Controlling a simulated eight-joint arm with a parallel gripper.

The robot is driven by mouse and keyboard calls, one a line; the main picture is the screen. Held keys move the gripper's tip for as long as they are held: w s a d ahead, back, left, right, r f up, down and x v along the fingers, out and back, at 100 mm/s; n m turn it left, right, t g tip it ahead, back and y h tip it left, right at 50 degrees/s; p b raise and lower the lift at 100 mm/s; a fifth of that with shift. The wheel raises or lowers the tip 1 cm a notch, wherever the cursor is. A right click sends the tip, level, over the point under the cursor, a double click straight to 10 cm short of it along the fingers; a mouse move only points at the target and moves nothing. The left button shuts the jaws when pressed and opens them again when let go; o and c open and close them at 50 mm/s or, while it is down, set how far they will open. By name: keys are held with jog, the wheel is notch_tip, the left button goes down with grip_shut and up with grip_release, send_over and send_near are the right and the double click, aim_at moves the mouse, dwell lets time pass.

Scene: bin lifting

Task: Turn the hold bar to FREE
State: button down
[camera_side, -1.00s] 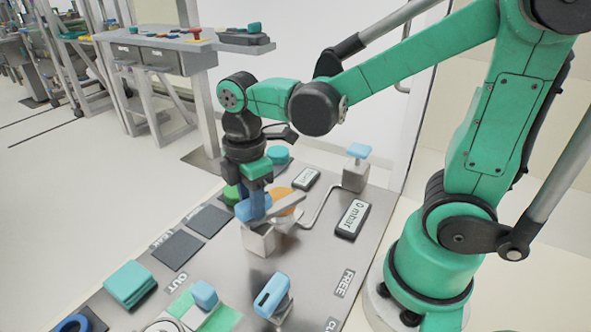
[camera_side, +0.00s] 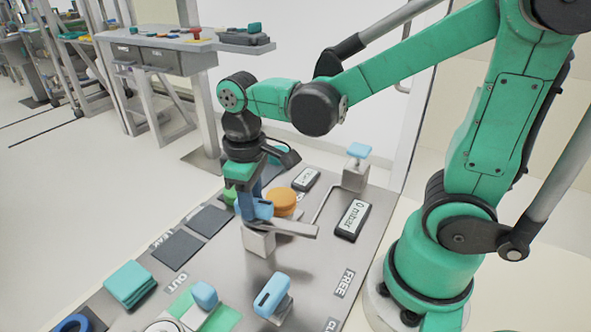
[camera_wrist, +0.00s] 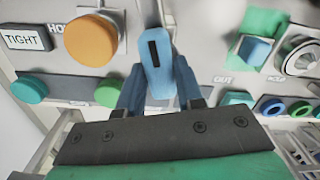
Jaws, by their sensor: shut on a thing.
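The hold bar, a grey bar (camera_side: 293,229) with a blue grip, sits on a pale block (camera_side: 258,243) on the metal panel. In the side view the grey bar points to the right and slightly down. My gripper (camera_side: 255,208) is shut on the blue grip from above; its fingers hide part of it. In the wrist view the blue grip (camera_wrist: 157,62) with a black slot lies between the two blue fingers. A FREE label (camera_side: 345,283) is on the panel's right side, below the gauge.
A gauge (camera_side: 351,220) reading 0 mbar and a blue-topped post (camera_side: 356,167) stand to the right. Another blue handle (camera_side: 272,294) stands in front. Dark square pads (camera_side: 178,250) and teal blocks (camera_side: 130,283) lie to the left.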

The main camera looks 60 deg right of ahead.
jog(key=shift+m, duration=1.5)
jog(key=c, duration=0.6)
grip_release()
jog(key=shift+o, duration=0.2)
jog(key=shift+r, duration=2.85)
jog(key=t, duration=0.1)
jog(key=d+t, duration=0.1)
jog(key=f+t, duration=0.1)
jog(key=t, duration=0.1)
jog(key=shift+s+d, duration=0.25)
jog(key=t, duration=0.1)
jog(key=d+t, duration=0.1)
jog(key=t, duration=0.1)
jog(key=shift+w+f, duration=0.1)
jog(key=shift+f, duration=0.05)
